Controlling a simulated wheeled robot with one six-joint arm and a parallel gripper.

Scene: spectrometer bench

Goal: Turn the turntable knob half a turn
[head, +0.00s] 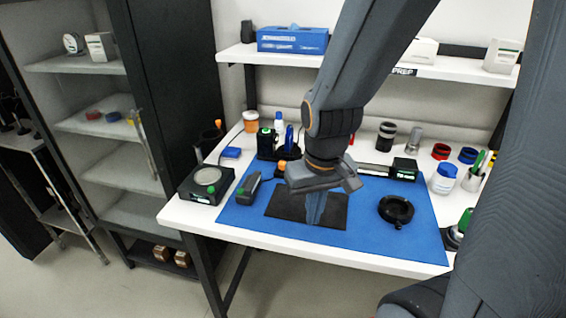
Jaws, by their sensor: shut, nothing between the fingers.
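My gripper (314,218) points down over the black pad (281,205) on the blue mat. Its fingers are together, with nothing between them. I cannot tell whether the tips touch the pad. I cannot clearly identify the turntable knob. A black box with a round grey plate (207,176) and a small green spot on it stands at the table's left edge, left of my gripper. A black round piece (396,210) with a raised ring and a short tab lies on the mat, right of my gripper. My arm hides part of the table behind it.
The blue mat (270,230) covers the table's front. A black handheld device (249,188) lies left of the pad. Bottles, jars and a pen cup (473,178) line the back and right. A shelf (235,53) with a blue box (293,39) hangs above. Bare mat lies between pad and ring.

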